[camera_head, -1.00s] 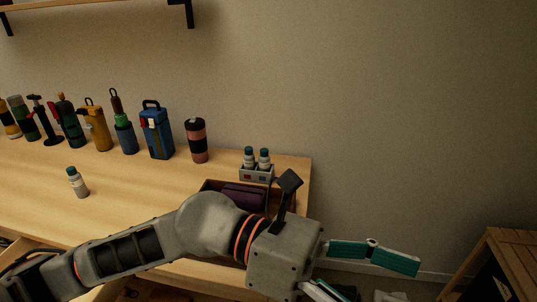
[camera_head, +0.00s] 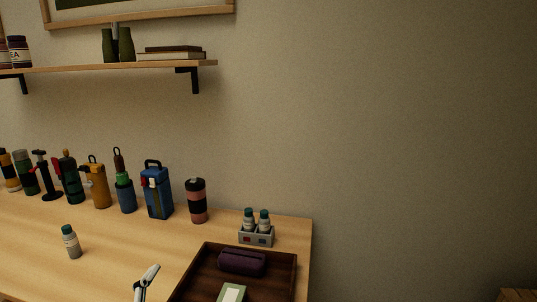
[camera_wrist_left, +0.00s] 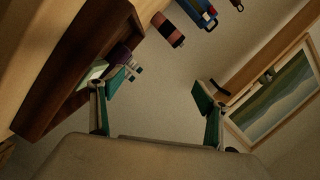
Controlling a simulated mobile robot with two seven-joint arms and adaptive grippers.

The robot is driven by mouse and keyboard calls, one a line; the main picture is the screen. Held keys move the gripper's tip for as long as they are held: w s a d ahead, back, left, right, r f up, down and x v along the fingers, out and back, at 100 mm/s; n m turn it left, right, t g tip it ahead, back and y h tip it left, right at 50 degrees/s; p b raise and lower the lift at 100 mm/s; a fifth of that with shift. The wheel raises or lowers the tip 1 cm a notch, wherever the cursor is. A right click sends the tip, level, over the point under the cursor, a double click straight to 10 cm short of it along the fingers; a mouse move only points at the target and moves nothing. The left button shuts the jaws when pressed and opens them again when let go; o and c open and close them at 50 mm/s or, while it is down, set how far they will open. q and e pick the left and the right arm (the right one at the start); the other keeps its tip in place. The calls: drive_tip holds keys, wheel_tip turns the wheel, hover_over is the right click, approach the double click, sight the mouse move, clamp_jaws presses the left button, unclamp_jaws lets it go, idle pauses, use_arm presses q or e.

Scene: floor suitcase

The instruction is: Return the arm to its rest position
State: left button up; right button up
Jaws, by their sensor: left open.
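My left gripper (camera_wrist_left: 158,97) is open in the left wrist view, its two teal-padded fingers wide apart with nothing between them. In the head view only a small part of it (camera_head: 146,281) shows at the bottom edge, in front of the table and left of the dark tray. The rest of the left arm is out of the head view. My right gripper is in neither view.
The wooden table (camera_head: 110,262) holds a dark tray (camera_head: 292,272) with a purple case (camera_head: 242,262), a grey caddy (camera_head: 256,238) with two bottles, and a lone bottle (camera_head: 72,243). Several flasks line the back. A shelf (camera_head: 110,68) hangs above. The right side is bare wall.

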use_arm(q)
drive_tip(key=s+a+f+n+g+y, duration=0.2)
drive_tip(key=s+a+f+g, duration=0.3)
drive_tip(key=s+a+f, duration=0.45)
drive_tip(key=s+a+f+n+g+y, duration=0.2)
drive_tip(key=s+a+f+g, duration=0.35)
drive_tip(key=s+f, duration=0.65)
drive_tip(key=w+d+f+n+t+h+p, duration=0.1)
drive_tip(key=d+f+t+h+p, duration=0.1)
drive_tip(key=d, duration=0.5)
drive_tip(key=w+d+f+n+t+h+p, duration=0.1)
drive_tip(key=d+f+h, duration=0.3)
drive_tip(key=d, duration=0.4)
drive_tip(key=shift+w+d+f+n+t+h+p, duration=0.3)
drive_tip(key=shift+w+f+n+t+h+p, duration=0.1)
drive_tip(key=shift+n+t+p, duration=0.4)
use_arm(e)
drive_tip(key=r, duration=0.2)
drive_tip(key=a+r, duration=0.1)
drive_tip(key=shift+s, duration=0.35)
